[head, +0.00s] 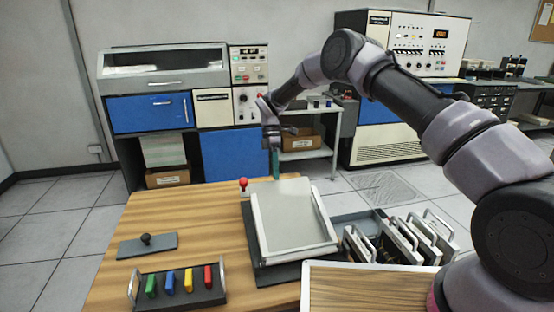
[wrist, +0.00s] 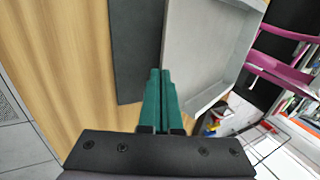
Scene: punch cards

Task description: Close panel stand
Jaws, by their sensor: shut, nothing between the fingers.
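The panel stand is on the wooden table, with a grey panel (head: 292,212) in a pale raised frame over a dark base (head: 250,235). The panel looks tilted relative to the base, but its exact angle is hard to tell. My gripper (head: 275,176) points down at the panel's far edge, its teal fingers together and empty. In the wrist view the fingertips (wrist: 160,72) are beside the pale panel frame (wrist: 205,50), over the dark base plate (wrist: 136,45). Whether they touch the frame cannot be told.
A red knob (head: 243,184) stands by the base's far left corner. A dark plate with a black knob (head: 146,242) and a rack of coloured pieces (head: 178,284) are at left. A bin of handled panels (head: 400,238) is at right. The table's left middle is clear.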

